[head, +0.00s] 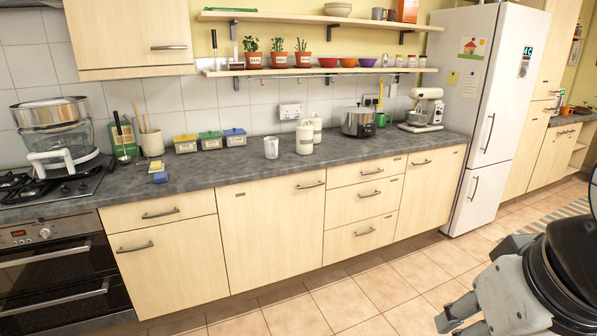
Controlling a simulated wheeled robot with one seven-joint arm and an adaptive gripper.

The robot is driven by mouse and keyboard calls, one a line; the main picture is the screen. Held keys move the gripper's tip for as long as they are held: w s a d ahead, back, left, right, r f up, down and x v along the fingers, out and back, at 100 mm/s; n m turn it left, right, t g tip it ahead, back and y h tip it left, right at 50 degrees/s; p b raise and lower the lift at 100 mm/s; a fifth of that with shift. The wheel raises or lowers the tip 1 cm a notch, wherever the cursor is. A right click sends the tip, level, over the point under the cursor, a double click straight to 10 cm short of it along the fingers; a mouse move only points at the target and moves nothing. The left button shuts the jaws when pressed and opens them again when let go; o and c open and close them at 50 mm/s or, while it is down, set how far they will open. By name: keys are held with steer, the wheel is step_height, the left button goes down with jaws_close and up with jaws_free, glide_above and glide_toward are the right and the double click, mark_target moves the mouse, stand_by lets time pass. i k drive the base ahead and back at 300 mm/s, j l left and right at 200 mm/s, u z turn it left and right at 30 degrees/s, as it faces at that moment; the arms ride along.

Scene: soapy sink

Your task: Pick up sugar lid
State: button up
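Three small canisters stand in a row at the back of the grey counter, with a yellow lid (184,138), a green lid (209,134) and a blue lid (234,132). Their labels are too small to read, so I cannot tell which is the sugar lid. All three lids sit on their canisters. My gripper (462,314) shows partly at the lower right, cut off by the frame edge. It is far from the canisters and over the floor. I cannot see clearly whether its fingers are apart.
A utensil pot (151,144) stands left of the canisters. A white mug (271,148) and white jars (304,138) stand to the right. A blue and yellow sponge (160,177) lies in front. A shelf (320,71) hangs above. The tiled floor (340,300) before the cabinets is clear.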

mark_target(301, 127)
steer(key=i, duration=2.05)
steer(key=i+u, duration=0.2)
steer(key=i, duration=0.2)
steer(key=i+l+u, duration=0.2)
steer(key=i, duration=0.25)
steer(key=i+l+u, duration=0.2)
steer(key=i, duration=0.2)
steer(key=i+l+u, duration=0.2)
steer(key=i, duration=0.2)
